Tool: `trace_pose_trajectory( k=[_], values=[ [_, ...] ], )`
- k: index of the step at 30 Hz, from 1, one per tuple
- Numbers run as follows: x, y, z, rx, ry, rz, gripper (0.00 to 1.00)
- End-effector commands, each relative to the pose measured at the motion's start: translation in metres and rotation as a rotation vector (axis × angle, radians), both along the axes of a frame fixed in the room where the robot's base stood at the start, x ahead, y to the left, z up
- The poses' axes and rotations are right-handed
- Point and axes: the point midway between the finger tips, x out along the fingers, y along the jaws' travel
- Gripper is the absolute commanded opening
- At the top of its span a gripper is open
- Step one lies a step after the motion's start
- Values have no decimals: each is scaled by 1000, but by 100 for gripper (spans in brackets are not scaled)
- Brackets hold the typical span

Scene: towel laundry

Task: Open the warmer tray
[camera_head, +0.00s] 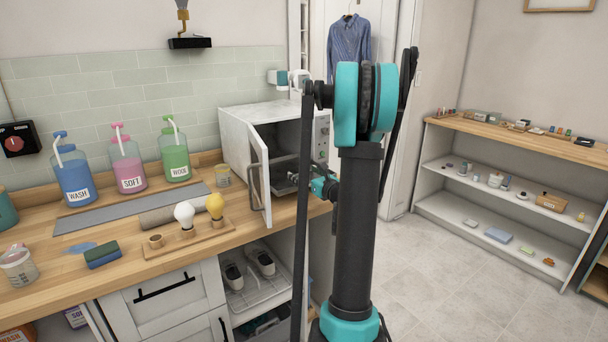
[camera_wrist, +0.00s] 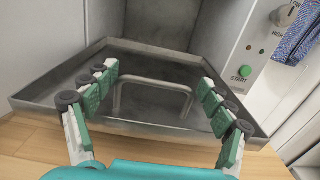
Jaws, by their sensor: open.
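The warmer (camera_head: 272,130) is a white box on the wooden counter, with its door (camera_head: 260,172) swung open to the left. Its grey metal tray (camera_head: 284,187) lies at the bottom of the opening. In the wrist view the tray (camera_wrist: 90,62) fills the middle, its rim in front of the dark cavity. A bent metal bar handle (camera_wrist: 155,82) stands up in the tray. My gripper (camera_wrist: 158,76) is open, with green-padded fingers on either side of the handle and no visible grip on it. In the head view my gripper (camera_head: 326,187) is at the warmer's front, partly hidden by my arm.
A green START button (camera_wrist: 245,71) and a knob are on the warmer's right panel. Left on the counter stand WASH (camera_head: 75,180), SOFT (camera_head: 129,172) and WOOL (camera_head: 175,158) bottles, and a wooden holder (camera_head: 188,240) with bulb-shaped items. Shelves stand at the right; the floor between is clear.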

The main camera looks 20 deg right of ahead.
Motion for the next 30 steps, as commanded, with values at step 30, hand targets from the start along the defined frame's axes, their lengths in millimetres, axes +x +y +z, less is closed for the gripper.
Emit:
trace_pose_trajectory(
  k=[30],
  values=[
    [-116,-32,0,0,0,-2,83]
  ],
)
